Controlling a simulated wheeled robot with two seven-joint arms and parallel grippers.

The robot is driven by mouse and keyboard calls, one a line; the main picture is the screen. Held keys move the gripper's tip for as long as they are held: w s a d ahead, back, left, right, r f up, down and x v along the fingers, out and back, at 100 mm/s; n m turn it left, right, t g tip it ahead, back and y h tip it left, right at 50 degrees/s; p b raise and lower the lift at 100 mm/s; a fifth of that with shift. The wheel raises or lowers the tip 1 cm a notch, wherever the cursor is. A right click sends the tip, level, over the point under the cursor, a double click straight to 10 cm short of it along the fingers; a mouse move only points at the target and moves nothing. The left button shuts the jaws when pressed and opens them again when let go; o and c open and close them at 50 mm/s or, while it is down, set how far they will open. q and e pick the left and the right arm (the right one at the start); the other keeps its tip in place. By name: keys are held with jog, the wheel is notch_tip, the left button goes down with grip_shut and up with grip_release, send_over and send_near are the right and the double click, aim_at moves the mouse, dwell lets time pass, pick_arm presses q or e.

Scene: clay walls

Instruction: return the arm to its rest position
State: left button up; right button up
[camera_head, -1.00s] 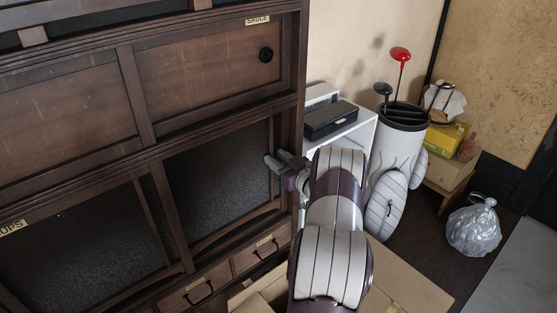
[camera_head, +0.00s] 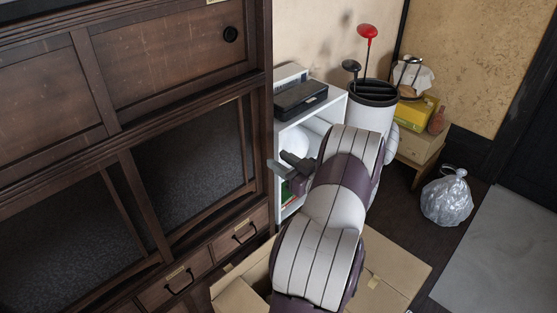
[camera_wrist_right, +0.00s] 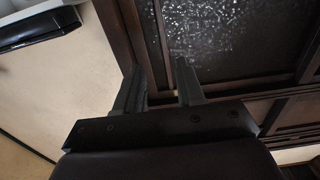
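My right arm reaches up from the bottom of the head view. Its gripper (camera_head: 283,168) points left, in front of the white shelf and near the right edge of the dark wooden cabinet (camera_head: 170,100). In the right wrist view the two grey fingers of the right gripper (camera_wrist_right: 160,90) stand apart with nothing between them. The cabinet's dark glass panel (camera_wrist_right: 230,40) shows beyond the fingers there. My left gripper is in neither view.
A white shelf (camera_head: 328,112) with a black box (camera_head: 300,98) on top stands beside the cabinet. A golf bag (camera_head: 372,98), a small wooden stand (camera_head: 418,146) and a plastic bag (camera_head: 447,198) are to the right. An open cardboard box (camera_head: 400,262) lies below my arm.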

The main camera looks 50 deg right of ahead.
jog(key=s+d+f+m+g+h+p, duration=0.1)
jog(key=s+f+m+g+h, duration=0.35)
jog(key=f+g, duration=0.6)
jog(key=a+r+n+g+y+p, duration=0.1)
jog(key=a+r, duration=0.3)
jog(key=a, duration=0.8)
jog(key=s+a+r+n+g+y+p, duration=0.1)
jog(key=a+r+n+g+y+p, duration=0.1)
jog(key=a, duration=1.1)
jog(key=s+a+r+n+g+y+p, duration=0.1)
jog(key=a+r, duration=0.5)
jog(key=a, duration=0.6)
jog(key=n+g+y+p, duration=0.1)
jog(key=n+g+y, duration=0.1)
jog(key=shift+a+r+y, duration=0.2)
jog(key=shift+y, duration=0.15)
jog(key=shift+s, duration=0.1)
